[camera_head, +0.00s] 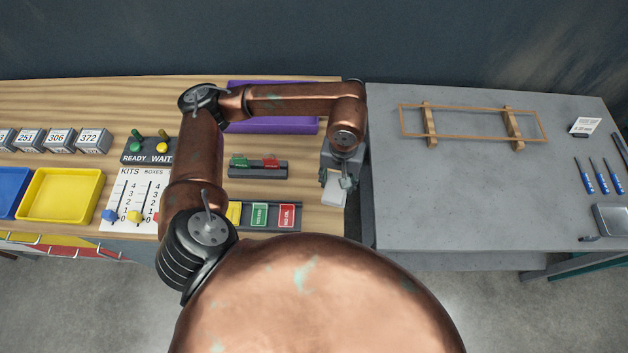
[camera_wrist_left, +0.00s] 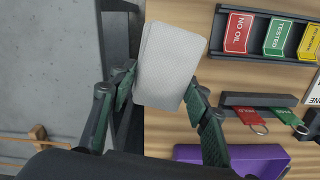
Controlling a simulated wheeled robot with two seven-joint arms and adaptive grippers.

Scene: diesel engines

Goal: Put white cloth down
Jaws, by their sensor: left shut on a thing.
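The white cloth (camera_head: 335,192) is a flat, folded, pale grey-white rectangle. My left gripper (camera_head: 342,178) is shut on it at the right end of the wooden bench, by the edge toward the grey table. In the left wrist view the cloth (camera_wrist_left: 170,65) lies between the two fingers of the gripper (camera_wrist_left: 158,97), over the bench edge. I cannot tell whether its underside touches the wood. My right gripper is not in view.
Left of the cloth are a rack of coloured tags (camera_head: 259,214), a holder with green and red tags (camera_head: 257,168) and a purple tray (camera_head: 290,124). A yellow tray (camera_head: 62,194) stands far left. The grey table (camera_head: 450,205) has a wide bare area beyond a narrow gap.

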